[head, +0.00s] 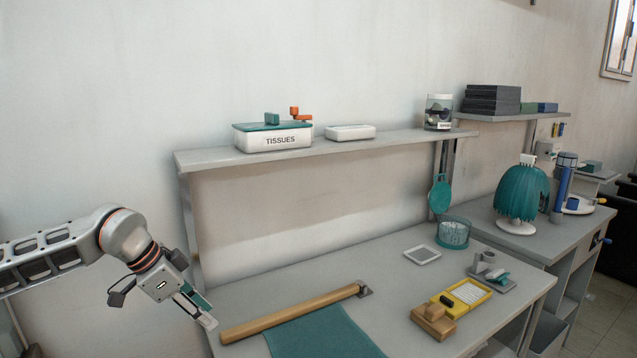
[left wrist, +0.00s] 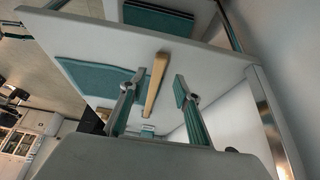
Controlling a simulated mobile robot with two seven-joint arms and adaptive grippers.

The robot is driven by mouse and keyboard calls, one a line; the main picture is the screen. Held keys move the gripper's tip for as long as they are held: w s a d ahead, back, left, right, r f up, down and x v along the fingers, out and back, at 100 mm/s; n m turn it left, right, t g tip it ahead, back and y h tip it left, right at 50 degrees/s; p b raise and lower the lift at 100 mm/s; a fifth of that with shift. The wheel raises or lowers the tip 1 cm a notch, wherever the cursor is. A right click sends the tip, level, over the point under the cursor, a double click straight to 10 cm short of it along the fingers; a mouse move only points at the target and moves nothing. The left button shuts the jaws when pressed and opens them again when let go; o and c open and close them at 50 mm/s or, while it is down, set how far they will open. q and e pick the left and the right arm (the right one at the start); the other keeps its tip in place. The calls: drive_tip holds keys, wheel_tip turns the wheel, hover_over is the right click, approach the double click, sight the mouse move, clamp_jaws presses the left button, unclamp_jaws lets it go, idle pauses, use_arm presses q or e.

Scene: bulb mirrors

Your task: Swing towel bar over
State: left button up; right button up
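The wooden towel bar (head: 290,313) lies low along the desk, with its right end at a small grey bracket (head: 364,289). A teal towel (head: 325,335) is beside it on the near side. My left gripper (head: 202,308) is just left of the bar's free left end, pointing down and right, and looks apart from it. In the left wrist view my left gripper (left wrist: 158,87) is open and empty. The bar (left wrist: 155,84) shows beyond and between its two fingers, with the towel (left wrist: 98,74) to its left. My right gripper is not in view.
A yellow holder (head: 465,296), a wooden block (head: 433,320) and a teal container (head: 453,233) stand right of the bar. The desk behind the bar is clear.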

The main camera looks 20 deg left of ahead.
sight(228, 333)
use_arm(q)
drive_tip(key=b+x, duration=0.4)
drive_tip(key=x, duration=0.3)
drive_tip(key=shift+d+f, duration=0.1)
drive_tip(key=shift+f, duration=0.3)
drive_tip(key=shift+w+r, duration=0.1)
drive_tip(key=shift+w, duration=0.05)
drive_tip(key=shift+w+d+f, duration=0.15)
drive_tip(key=shift+f, duration=0.15)
drive_tip(key=c, duration=0.9)
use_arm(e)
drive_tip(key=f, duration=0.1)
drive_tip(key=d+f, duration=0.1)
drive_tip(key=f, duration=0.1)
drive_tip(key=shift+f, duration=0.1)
use_arm(q)
drive_tip(key=shift+o, duration=0.2)
